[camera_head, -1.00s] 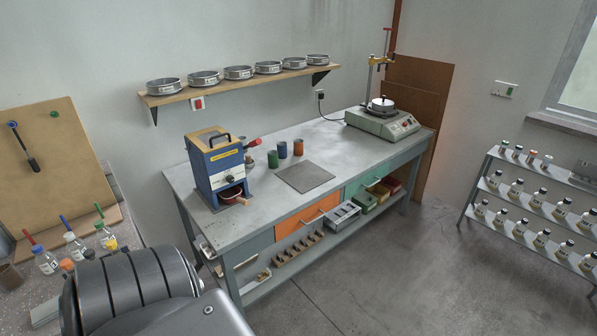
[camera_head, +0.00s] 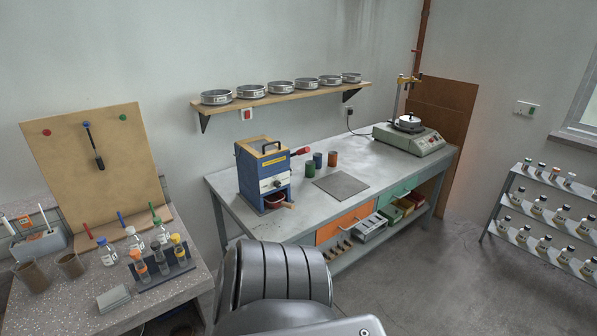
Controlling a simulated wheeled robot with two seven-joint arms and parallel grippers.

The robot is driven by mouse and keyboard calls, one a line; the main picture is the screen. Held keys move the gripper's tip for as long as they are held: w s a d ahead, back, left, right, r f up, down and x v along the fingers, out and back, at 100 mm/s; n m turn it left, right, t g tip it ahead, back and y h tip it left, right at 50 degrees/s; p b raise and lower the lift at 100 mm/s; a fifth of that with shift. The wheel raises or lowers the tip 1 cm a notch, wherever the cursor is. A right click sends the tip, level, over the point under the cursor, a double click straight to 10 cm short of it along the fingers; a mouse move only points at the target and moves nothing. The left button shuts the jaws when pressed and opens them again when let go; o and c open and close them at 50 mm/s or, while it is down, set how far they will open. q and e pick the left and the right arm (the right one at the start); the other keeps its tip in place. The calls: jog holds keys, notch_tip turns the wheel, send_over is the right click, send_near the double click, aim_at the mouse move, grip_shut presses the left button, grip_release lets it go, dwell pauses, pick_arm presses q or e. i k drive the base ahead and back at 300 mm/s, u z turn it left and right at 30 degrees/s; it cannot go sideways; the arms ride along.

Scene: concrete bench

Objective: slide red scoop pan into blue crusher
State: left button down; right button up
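The blue crusher (camera_head: 249,176) stands upright at the left end of the grey bench, with a tan top and a black carry handle. A red pan (camera_head: 274,199) shows low at the crusher's front opening, with a small tan handle (camera_head: 289,205) sticking out to the right. It looks at least partly inside the opening; how deep it sits I cannot tell. Neither of my grippers is in view. A dark grey ribbed link of my own arm fills the bottom middle and hides part of the bench front.
A red-tipped lever (camera_head: 301,151) sticks out behind the crusher. Several coloured cups (camera_head: 318,160) and a flat grey plate (camera_head: 341,185) lie to its right. A scale (camera_head: 409,138) stands at the far end. A speckled table (camera_head: 75,307) with bottles is at left.

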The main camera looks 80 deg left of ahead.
aim_at(274, 200)
jog(key=u, duration=0.15)
jog(key=i, duration=1.25)
jog(key=u, duration=1.3)
jog(key=i, duration=1)
jog(key=u, duration=1.2)
